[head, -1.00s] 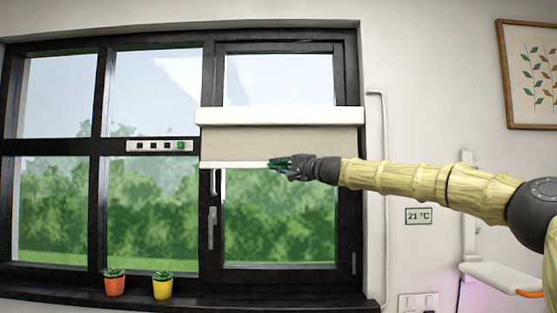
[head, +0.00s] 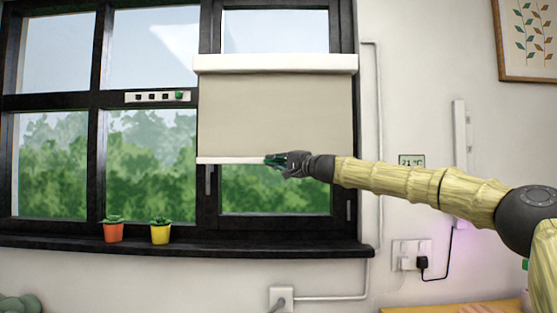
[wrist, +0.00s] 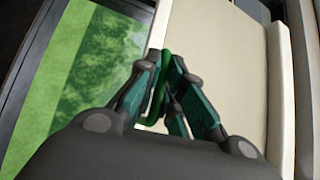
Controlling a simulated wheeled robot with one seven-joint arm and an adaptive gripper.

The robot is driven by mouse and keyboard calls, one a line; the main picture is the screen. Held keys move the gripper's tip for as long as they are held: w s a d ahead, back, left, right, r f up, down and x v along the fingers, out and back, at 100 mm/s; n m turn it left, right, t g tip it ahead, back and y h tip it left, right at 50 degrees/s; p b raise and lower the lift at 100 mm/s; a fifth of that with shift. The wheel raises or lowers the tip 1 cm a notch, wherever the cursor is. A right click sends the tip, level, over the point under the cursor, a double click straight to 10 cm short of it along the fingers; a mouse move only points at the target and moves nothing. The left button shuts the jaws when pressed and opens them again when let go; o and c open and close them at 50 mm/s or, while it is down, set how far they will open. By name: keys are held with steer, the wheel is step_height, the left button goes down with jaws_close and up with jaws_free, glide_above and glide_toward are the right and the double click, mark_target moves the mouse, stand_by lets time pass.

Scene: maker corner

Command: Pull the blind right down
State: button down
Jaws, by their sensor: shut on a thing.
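The beige blind (head: 275,112) hangs from a white cassette (head: 275,64) over the right part of the window. Its white bottom bar (head: 228,160) is partway down, with open glass and greenery below it. In the wrist view the gripper (wrist: 166,75) is shut on a green pull loop (wrist: 160,95) at the bar. The blind's cloth (wrist: 215,60) also shows in the wrist view, running up beside the fingers.
A window handle (head: 209,183) sits on the dark frame just left of the glass below the blind. Red (head: 113,230) and yellow (head: 160,232) plant pots stand on the sill (head: 220,247) to the left. The glass below the bar is clear.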

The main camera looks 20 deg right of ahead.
step_height(320, 180, down, 28)
steer(key=b, duration=2)
steer(key=shift+b, duration=0.35)
steer(key=shift+a, duration=0.1)
steer(key=c, duration=1.5)
jaws_free()
steer(key=shift+c, duration=0.2)
steer(key=shift+r, duration=0.1)
steer(key=v, duration=1.2)
